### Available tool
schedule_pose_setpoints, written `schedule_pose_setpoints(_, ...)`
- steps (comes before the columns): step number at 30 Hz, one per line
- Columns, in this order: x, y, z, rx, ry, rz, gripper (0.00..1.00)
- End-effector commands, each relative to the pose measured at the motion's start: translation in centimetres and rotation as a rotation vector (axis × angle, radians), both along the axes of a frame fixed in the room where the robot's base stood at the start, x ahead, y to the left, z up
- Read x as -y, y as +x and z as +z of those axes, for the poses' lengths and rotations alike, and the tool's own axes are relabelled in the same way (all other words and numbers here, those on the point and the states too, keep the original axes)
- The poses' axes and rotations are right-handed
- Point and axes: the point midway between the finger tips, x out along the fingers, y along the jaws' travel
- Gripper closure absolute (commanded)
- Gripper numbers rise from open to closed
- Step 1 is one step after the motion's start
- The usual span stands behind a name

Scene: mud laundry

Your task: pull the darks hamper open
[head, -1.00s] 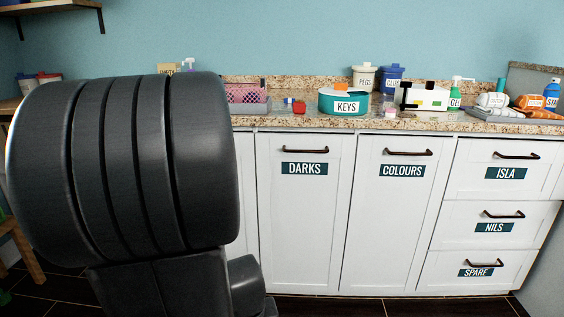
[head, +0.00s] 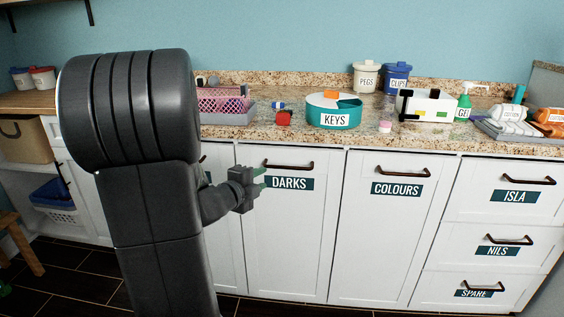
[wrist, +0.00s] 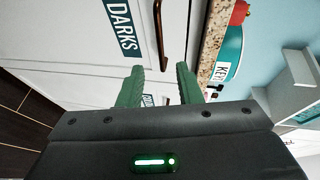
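The darks hamper (head: 286,240) is a tall white front with a teal DARKS label (head: 289,183) and a dark bar handle (head: 289,164) near its top. It looks shut, flush with the front beside it. My gripper (head: 262,179) is in front of its upper left part, by the label's left end. In the wrist view my gripper (wrist: 159,85) has two green fingers, spread apart with nothing between them. The handle (wrist: 159,32) lies beyond the fingertips, roughly in line with the gap. It does not look touched. My arm hides the front to the left.
The colours front (head: 383,235) is just right of it, then drawers labelled ISLA (head: 516,196), NILS and SPARE. The granite counter above holds a teal KEYS tub (head: 333,113), a pink basket (head: 222,104) and a red block. Dark floor (head: 65,275) shows at lower left.

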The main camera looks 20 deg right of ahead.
Motion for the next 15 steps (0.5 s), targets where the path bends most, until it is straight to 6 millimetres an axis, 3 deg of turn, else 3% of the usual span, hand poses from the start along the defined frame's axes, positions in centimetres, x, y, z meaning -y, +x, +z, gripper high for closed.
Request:
schedule_pose_setpoints(5,1.7,1.1,-0.6,0.002,0.0,-0.007,0.68)
schedule_pose_setpoints(15,7.5,5.2,-2.0,-0.001,0.0,-0.004,0.68)
